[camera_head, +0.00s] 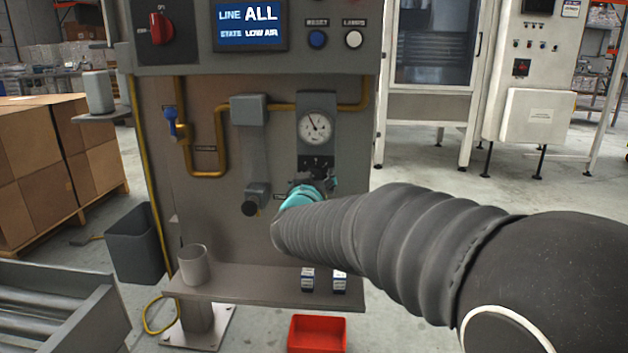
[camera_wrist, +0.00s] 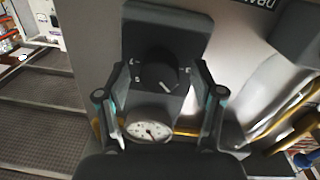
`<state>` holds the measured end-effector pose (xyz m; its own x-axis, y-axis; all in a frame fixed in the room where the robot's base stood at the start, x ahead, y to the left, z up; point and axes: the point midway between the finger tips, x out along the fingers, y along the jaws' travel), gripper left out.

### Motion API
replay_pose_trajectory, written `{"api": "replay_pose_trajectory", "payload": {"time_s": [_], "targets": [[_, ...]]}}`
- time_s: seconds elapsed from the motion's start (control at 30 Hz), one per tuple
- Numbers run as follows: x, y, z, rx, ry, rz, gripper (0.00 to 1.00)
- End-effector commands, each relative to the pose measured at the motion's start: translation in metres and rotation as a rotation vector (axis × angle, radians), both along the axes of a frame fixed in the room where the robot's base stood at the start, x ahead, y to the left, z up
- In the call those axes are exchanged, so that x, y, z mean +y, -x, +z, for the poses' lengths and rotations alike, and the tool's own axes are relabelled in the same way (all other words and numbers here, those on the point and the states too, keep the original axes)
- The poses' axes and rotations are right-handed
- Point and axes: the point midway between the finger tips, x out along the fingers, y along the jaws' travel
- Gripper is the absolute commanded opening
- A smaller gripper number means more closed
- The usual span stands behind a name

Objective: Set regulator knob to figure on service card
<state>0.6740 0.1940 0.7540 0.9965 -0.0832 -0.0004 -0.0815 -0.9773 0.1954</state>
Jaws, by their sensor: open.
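The regulator knob (camera_wrist: 158,72) is a dark round knob with a pale pointer line, on a dark block with small markings around it. In the wrist view its pointer slants toward the lower right. My gripper (camera_wrist: 162,68) is open, with one finger on each side of the knob; I cannot tell whether they touch it. In the head view my gripper (camera_head: 318,182) is at the regulator and hides most of the knob. The round white pressure gauge (camera_head: 316,127) is just above it and also shows in the wrist view (camera_wrist: 149,131). I cannot make out a service card.
The panel's screen (camera_head: 250,25) reads "LINE ALL" and "STATE LOW AIR". Yellow pipe (camera_head: 221,130) with a blue valve handle (camera_head: 171,122) runs left of the gauge. A shelf (camera_head: 235,283) below holds a grey cup (camera_head: 193,265) and small boxes (camera_head: 307,279). A red bin (camera_head: 317,334) stands beneath.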

Motion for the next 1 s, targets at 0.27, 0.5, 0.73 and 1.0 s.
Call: {"api": "replay_pose_trajectory", "payload": {"time_s": [0.27,0.5,0.73,1.0], "targets": [[0.0001,0.0002,0.0002,0.000,0.000,0.000,0.45],[0.0002,0.0004,0.0002,0.000,0.000,0.000,0.07],[0.0004,0.0004,0.0001,-0.001,-0.029,0.001,0.07],[0.0005,0.0005,0.0000,-0.007,-0.177,0.000,0.07]]}}
